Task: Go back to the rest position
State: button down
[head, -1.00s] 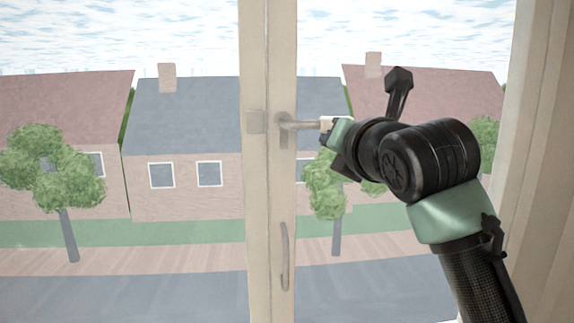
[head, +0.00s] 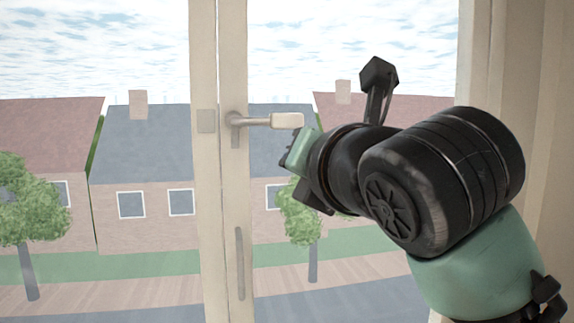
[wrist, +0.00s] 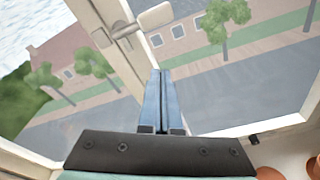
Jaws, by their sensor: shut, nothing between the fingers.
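My gripper (wrist: 159,75) is shut and empty in the wrist view, its two blue fingers side by side. In the head view my wrist and forearm fill the right side, and the fingers are hidden behind my wrist. A window handle (head: 272,121) with a pale grip sits on the window's middle post (head: 232,75), its lever pointing right. The handle also shows at the top of the wrist view (wrist: 155,17). My gripper is apart from it, to its right in the head view.
A vertical pull bar (head: 240,263) is lower on the post. The window frame's right side (head: 473,50) stands behind my arm. Terracotta-coloured round things (wrist: 270,173) show at the lower right of the wrist view. Houses and trees lie beyond the glass.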

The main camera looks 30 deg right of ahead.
dwell(0.4)
jog(key=a+r+m+t+y, duration=0.2)
jog(key=a+r+m+t, duration=0.1)
jog(key=a+m, duration=0.3)
jog(key=a+r+m+t+y, duration=0.2)
jog(key=a+r+m+t, duration=0.15)
jog(key=a, duration=0.45)
jog(key=s+a+m+t, duration=0.2)
jog(key=s+a+m, duration=0.2)
jog(key=m, duration=0.5)
jog(key=s+a+m+t, duration=0.2)
jog(key=s+a+m, duration=0.1)
jog(key=s+m, duration=0.4)
jog(key=shift+s+a+r+m+t+h, duration=0.15)
jog(key=shift+a+r+m+t+h, duration=0.2)
jog(key=shift+m, duration=0.9)
